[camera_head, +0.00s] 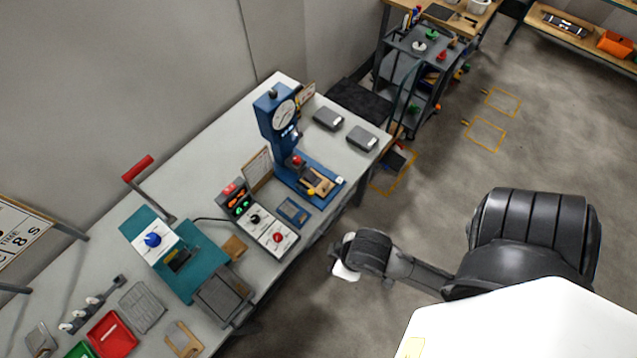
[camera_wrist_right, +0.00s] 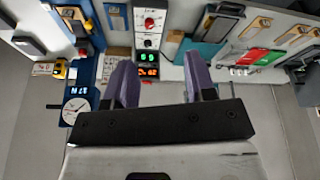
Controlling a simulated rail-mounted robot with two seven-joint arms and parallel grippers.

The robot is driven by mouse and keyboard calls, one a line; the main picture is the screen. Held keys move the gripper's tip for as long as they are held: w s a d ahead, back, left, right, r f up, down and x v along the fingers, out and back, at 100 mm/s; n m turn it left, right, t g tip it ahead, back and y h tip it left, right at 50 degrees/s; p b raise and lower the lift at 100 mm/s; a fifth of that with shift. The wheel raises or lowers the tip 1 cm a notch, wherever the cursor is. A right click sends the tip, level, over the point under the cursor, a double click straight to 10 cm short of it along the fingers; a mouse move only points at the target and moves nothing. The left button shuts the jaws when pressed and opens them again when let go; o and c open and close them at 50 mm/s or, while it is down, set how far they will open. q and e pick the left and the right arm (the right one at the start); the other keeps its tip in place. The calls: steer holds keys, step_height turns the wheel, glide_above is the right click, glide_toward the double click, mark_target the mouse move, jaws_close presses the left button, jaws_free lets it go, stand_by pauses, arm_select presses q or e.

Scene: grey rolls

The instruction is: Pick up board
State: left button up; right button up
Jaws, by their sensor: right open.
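Which piece is the board is unclear. A small tan and dark flat piece (camera_head: 319,181) lies on the base of the blue press (camera_head: 277,125). A small blue tray (camera_head: 293,211) lies in front of it, beside the control box (camera_head: 258,222). A wooden-edged piece (camera_head: 184,341) lies at the bench's near left. My right gripper (camera_wrist_right: 158,62) shows two purple fingers, apart with nothing between them, pointing toward the control box and bench. In the head view my right arm ends off the bench's front edge; its fingers cannot be made out there. My left gripper is out of view.
A teal fixture (camera_head: 196,262) with a red-handled lever (camera_head: 138,168) stands left of the control box. A red bin (camera_head: 112,334) is at lower left. Two grey boxes (camera_head: 328,118) lie right of the press. A cart (camera_head: 417,70) stands beyond. The floor is mostly clear.

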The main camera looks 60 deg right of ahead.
steer(key=shift+d, duration=0.1)
steer(key=shift+c, duration=0.6)
